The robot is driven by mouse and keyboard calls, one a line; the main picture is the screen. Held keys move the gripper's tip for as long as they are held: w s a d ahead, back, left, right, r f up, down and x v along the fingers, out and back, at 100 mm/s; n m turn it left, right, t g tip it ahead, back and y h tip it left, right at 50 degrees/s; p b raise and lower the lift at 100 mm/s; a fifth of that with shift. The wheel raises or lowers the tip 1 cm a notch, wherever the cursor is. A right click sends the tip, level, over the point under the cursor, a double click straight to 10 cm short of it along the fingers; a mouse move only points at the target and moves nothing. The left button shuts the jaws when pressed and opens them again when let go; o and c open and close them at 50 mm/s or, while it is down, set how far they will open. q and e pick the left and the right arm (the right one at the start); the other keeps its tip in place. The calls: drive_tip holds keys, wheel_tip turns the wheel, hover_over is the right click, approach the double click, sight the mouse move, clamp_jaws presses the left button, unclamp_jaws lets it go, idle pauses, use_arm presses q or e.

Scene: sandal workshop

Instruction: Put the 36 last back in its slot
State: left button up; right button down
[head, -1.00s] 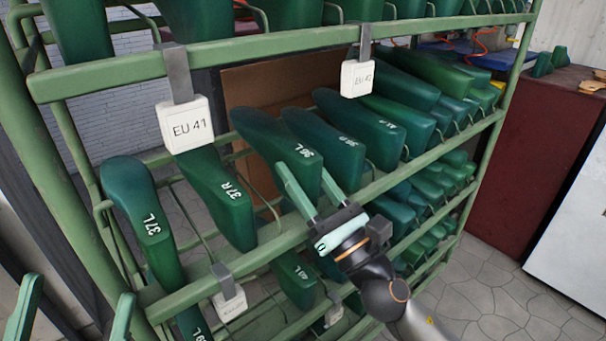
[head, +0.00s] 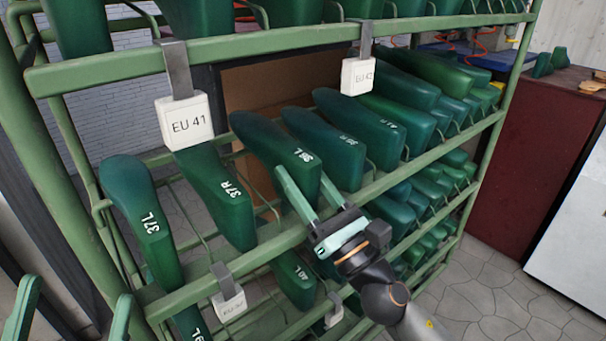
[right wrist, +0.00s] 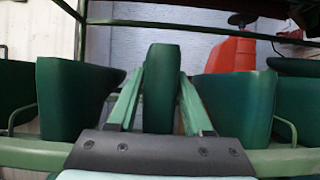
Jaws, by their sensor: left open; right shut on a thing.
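The 36 last (head: 265,143) is dark green and marked "36 L" in the head view. It lies in the rack's middle row, between the 37 R last (head: 215,195) and another green last (head: 325,148) with a hard-to-read mark. My right gripper (head: 299,174) is shut on its front end. In the right wrist view the 36 last (right wrist: 161,90) stands between the two fingers (right wrist: 161,98). Whether it rests fully on the rack is hidden. My left gripper (head: 76,290) is open and empty at the bottom left, in front of the rack.
The green rack's front rails (head: 240,48) run close above and below the row. An EU 41 tag (head: 187,120) and a second tag (head: 357,76) hang from the upper rail. The 37 L last (head: 140,215) is at left. A dark red cabinet (head: 530,150) stands at right.

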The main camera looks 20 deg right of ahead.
drive_tip(key=shift+w+a+f, duration=0.1)
drive_tip(key=shift+w+f, duration=0.2)
drive_tip(key=shift+f, duration=0.55)
drive_tip(key=c, duration=0.5)
unclamp_jaws()
drive_tip(key=shift+w, duration=0.2)
drive_tip(key=shift+o, duration=1.3)
drive_tip(key=shift+h, duration=0.3)
drive_tip(key=shift+s+f, duration=0.1)
drive_tip(key=b+v, duration=0.5)
drive_tip(key=v, duration=0.7)
drive_tip(key=shift+s+b, duration=0.25)
drive_tip(key=shift+b, duration=0.1)
